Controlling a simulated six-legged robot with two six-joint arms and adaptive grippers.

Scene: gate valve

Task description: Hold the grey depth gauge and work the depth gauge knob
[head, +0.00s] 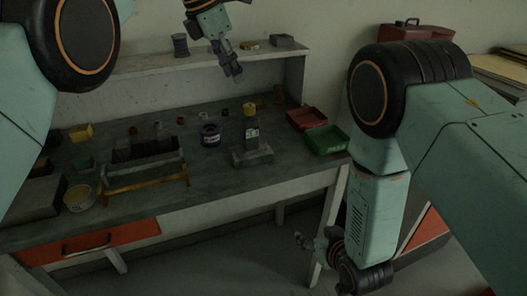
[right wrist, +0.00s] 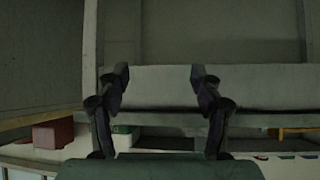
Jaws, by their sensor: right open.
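The grey depth gauge (head: 251,138) stands upright on a grey block-like base on the workbench, right of centre in the head view. My right gripper (head: 306,241) is low in front of the bench, below the tabletop's edge. In the right wrist view its fingers (right wrist: 159,77) are wide apart with nothing between them. The gauge is not recognisable in that view.
A green bin (head: 327,139) and a red bin (head: 306,118) stand right of the gauge. A blue spool (head: 210,134) is to its left, and a yellow-legged stand (head: 145,180) further left. A shelf (head: 150,66) runs behind. The tabletop before the gauge is clear.

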